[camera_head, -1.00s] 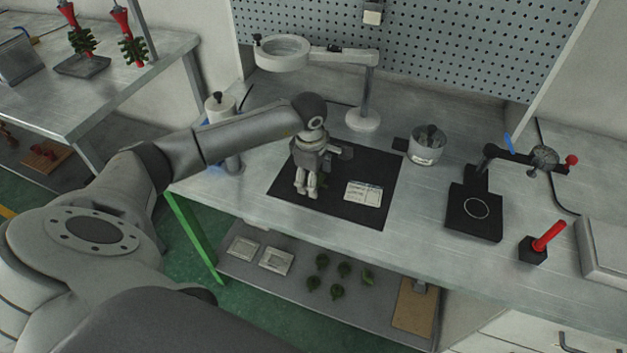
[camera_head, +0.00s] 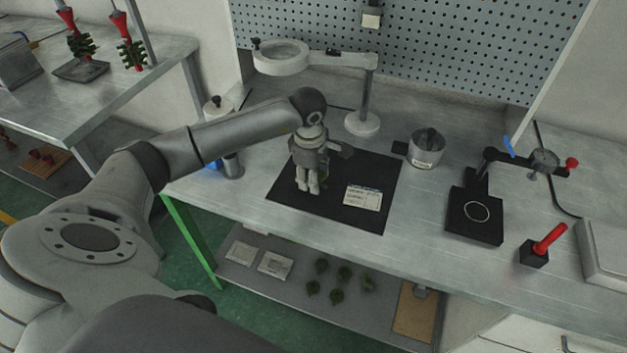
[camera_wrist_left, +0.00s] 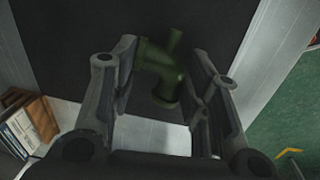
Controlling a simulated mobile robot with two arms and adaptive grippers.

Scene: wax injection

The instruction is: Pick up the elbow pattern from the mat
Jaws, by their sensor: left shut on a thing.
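The elbow pattern (camera_wrist_left: 163,75) is a dark green bent pipe piece with a short stub. In the left wrist view it sits between the two fingers of my left gripper (camera_wrist_left: 165,85), which is shut on it. In the head view my left gripper (camera_head: 308,188) points down over the left part of the black mat (camera_head: 345,222), and its fingers hide the pattern. I cannot tell whether the pattern touches the mat. My right gripper is not in view.
A white printed card (camera_head: 363,196) lies on the mat right of the gripper. A magnifier lamp (camera_head: 362,123) and a metal pot (camera_head: 427,150) stand behind. A black plate stand (camera_head: 474,215) and a red-handled tool (camera_head: 549,238) are at right. Green patterns (camera_head: 338,296) lie on the lower shelf.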

